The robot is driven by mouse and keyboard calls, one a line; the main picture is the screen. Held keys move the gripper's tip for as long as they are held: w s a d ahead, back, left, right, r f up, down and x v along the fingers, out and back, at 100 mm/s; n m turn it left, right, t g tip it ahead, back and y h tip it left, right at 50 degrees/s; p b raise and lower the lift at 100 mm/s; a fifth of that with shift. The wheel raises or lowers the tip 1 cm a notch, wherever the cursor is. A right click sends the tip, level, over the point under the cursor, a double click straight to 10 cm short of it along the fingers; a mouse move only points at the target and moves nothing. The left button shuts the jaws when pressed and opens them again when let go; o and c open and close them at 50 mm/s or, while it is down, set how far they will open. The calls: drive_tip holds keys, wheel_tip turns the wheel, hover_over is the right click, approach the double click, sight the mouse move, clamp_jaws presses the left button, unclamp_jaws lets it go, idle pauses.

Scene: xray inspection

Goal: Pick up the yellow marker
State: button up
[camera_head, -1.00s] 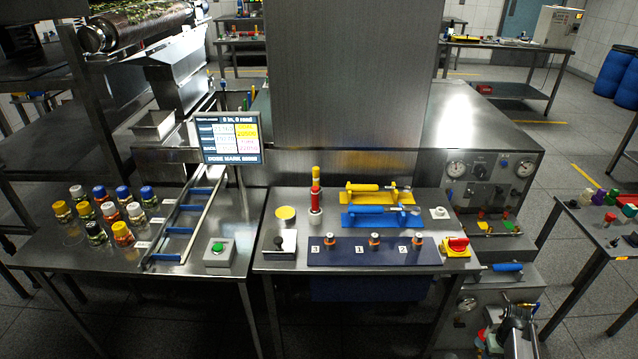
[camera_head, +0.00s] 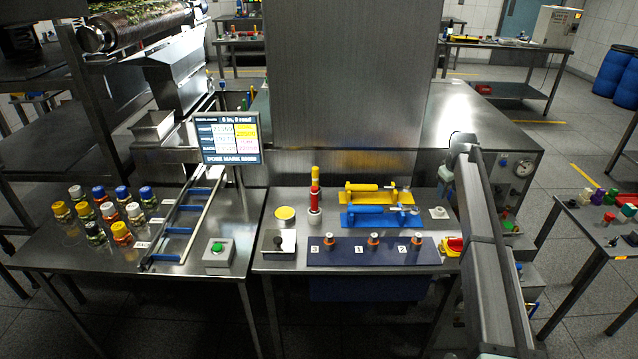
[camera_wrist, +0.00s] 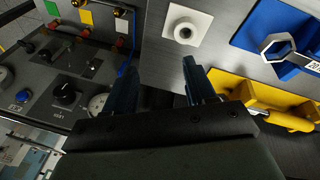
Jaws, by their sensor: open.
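A yellow cylindrical piece, which I take for the yellow marker (camera_head: 362,187), lies in a yellow holder (camera_head: 403,198) at the back of the right-hand steel table. In the wrist view its rounded yellow end (camera_wrist: 292,121) shows at the lower right, by the yellow holder (camera_wrist: 235,88); the rest is cut off or hidden. My gripper (camera_wrist: 158,62) is open, with nothing between its fingers. It is beside the yellow holder and apart from it. In the head view my arm reaches up at the right of the table; the fingers cannot be made out.
A blue holder (camera_head: 355,219) lies in front of the yellow one; its metal ring end (camera_wrist: 278,46) shows in the wrist view. A white pad (camera_wrist: 186,28) is near the table edge. A control panel (camera_wrist: 65,88) with knobs stands alongside. A red-and-yellow upright piece (camera_head: 316,190) stands left.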

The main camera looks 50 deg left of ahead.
drive_tip(key=s+a+r+n+g+y, duration=0.1)
drive_tip(key=s+a+r, duration=0.2)
drive_tip(key=s+a, duration=0.5)
drive_tip(key=s+a+r+n, duration=0.1)
drive_tip(key=s+a+r, duration=0.3)
drive_tip(key=a, duration=0.9)
drive_tip(key=n+g, duration=0.2)
approach(314, 179)
drive_tip(key=shift+y, duration=0.4)
drive_tip(key=x, duration=0.5)
drive_tip(key=shift+w+f, duration=0.1)
drive_tip(key=shift+w, duration=0.25)
drive_tip(key=shift+x, duration=3.05)
drive_tip(key=shift+w, duration=0.15)
clamp_jaws()
